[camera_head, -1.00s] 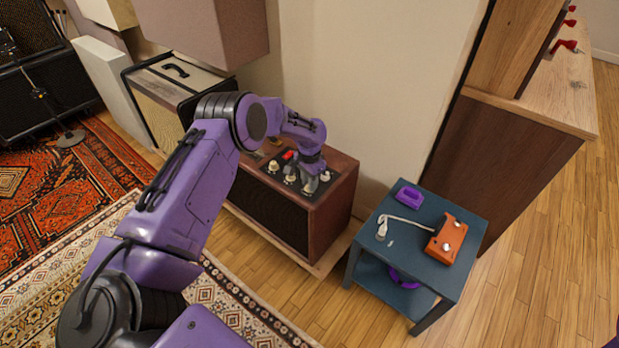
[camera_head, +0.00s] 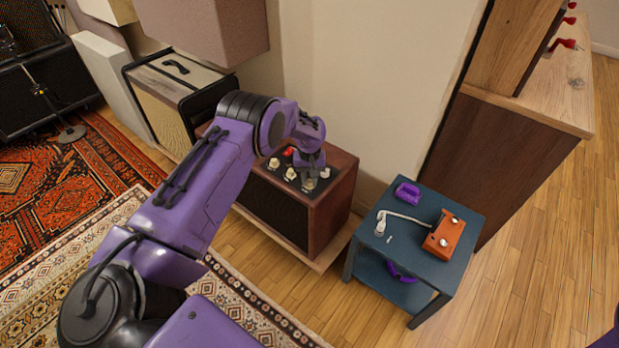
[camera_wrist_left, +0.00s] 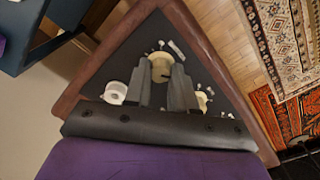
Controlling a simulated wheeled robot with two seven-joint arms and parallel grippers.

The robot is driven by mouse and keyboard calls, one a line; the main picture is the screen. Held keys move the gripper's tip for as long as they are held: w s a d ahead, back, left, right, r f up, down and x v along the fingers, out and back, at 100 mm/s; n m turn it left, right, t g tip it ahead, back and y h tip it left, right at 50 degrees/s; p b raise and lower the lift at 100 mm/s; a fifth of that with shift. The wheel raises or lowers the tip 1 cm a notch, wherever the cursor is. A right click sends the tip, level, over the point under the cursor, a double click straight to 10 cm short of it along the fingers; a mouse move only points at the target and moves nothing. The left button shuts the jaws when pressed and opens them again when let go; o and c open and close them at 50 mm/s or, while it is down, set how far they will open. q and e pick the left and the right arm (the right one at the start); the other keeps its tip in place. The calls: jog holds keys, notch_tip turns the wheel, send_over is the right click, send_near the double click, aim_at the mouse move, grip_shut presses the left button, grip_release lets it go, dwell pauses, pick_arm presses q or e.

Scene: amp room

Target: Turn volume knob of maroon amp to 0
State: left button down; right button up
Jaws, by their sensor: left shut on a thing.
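The maroon amp (camera_head: 336,199) stands against the wall in the middle of the head view. Its dark top panel carries several cream knobs, including one at the left (camera_head: 274,163) and one beside it (camera_head: 291,174). My left gripper (camera_head: 309,178) reaches down onto the panel near its front right corner. In the left wrist view, its two grey fingers (camera_wrist_left: 161,78) are shut on a cream knob (camera_wrist_left: 160,62). A white round part (camera_wrist_left: 115,92) lies left of the fingers, and another cream knob (camera_wrist_left: 203,100) is partly hidden at right. Knob labels are unreadable.
A red switch (camera_head: 288,151) is on the amp panel behind the knobs. A blue side table (camera_head: 463,207) stands right of the amp, with an orange pedal (camera_head: 444,236) on it. A beige amp (camera_head: 165,97) stands to the left. A patterned rug (camera_head: 237,306) lies in front.

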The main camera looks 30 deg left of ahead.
aim_at(310, 181)
pick_arm(q)
jog(key=shift+n, duration=0.6)
jog(key=c, duration=0.9)
grip_release()
jog(key=shift+c, duration=0.2)
notch_tip(310, 181, up, 10)
jog(key=shift+r+p, duration=0.25)
jog(key=shift+p, duration=0.15)
